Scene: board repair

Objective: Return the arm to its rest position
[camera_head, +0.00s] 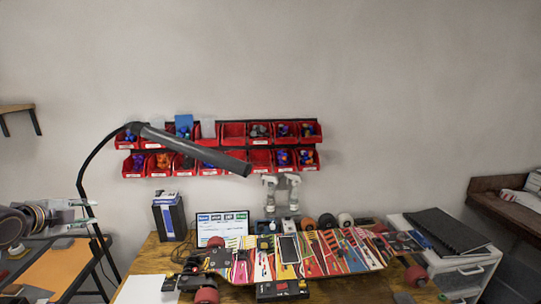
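The task names no other object. A skateboard deck (345,252) with bright coloured graphics and red wheels lies across the wooden workbench (345,290). Nothing that I can tell to be a gripper touches it.
A dark lamp (190,150) reaches across red wall bins (232,134) filled with small parts. A blue-black box (168,217) and a screen (222,226) stand at the back. A white drawer unit (465,277) is at right.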

